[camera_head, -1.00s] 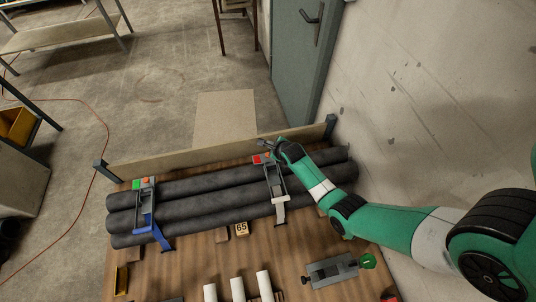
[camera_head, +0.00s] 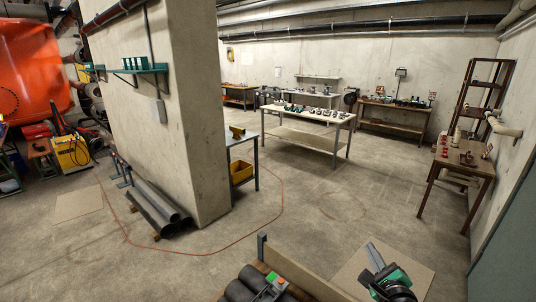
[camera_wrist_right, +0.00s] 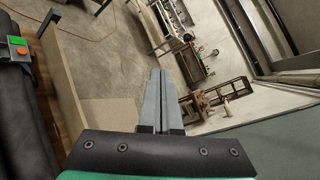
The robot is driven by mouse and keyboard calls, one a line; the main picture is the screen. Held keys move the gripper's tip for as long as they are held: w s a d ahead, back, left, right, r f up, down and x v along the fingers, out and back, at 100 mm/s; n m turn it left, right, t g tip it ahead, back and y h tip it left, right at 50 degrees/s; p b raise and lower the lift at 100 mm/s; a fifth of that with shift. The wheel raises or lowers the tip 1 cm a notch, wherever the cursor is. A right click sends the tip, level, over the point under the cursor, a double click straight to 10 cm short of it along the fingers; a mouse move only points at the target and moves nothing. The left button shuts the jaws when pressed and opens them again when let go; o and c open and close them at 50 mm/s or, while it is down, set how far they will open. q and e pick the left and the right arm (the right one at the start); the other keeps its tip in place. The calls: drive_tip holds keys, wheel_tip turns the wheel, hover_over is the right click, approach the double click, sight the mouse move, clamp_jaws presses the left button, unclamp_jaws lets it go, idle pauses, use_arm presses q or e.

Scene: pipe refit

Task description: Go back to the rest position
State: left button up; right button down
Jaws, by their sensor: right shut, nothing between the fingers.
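My right gripper (camera_head: 373,255) shows at the lower right of the head view, raised and pointing up and away from the bench. In the right wrist view its two grey fingers (camera_wrist_right: 160,100) lie together, with nothing between them. The dark pipes (camera_head: 243,288) lie at the bottom edge of the head view, mostly cut off. A clamp with a green block and a red-orange button (camera_head: 276,280) sits on them. It also shows at the left edge of the right wrist view (camera_wrist_right: 18,50). My left gripper is not in view.
A wooden board (camera_head: 312,277) edges the bench beside the pipes. A concrete pillar (camera_head: 175,110) stands left of centre. Dark pipes (camera_head: 155,205) lie on the floor by it. A white table (camera_head: 305,118) and a brown table (camera_head: 462,163) stand farther off. Open floor lies between.

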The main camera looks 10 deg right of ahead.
drive_tip(key=s+a+r+n+t+y, duration=0.1)
drive_tip(key=s+a+r+n+t, duration=0.2)
drive_tip(key=r, duration=0.6)
drive_tip(key=s+a+r+n+t+y, duration=0.1)
drive_tip(key=a+r+n+t, duration=0.1)
drive_tip(key=a+r+n, duration=0.5)
drive_tip(key=s+a+r+t+y, duration=0.1)
drive_tip(key=s+a+r+t, duration=0.15)
drive_tip(key=r, duration=0.85)
drive_tip(key=s+a+r+n+t+y, duration=0.2)
drive_tip(key=s+r+n, duration=0.55)
drive_tip(key=n, duration=0.25)
drive_tip(key=s+a+r+n+t+y, duration=0.1)
drive_tip(key=s+a+r+n+t, duration=0.15)
drive_tip(key=s+r+n, duration=0.5)
wheel_tip(320, 180, up, 22)
drive_tip(key=n+p, duration=0.2)
drive_tip(key=p, duration=2.2)
drive_tip(key=shift+d+f, duration=0.2)
drive_tip(key=shift+d, duration=0.1)
drive_tip(key=shift+s+f, duration=0.1)
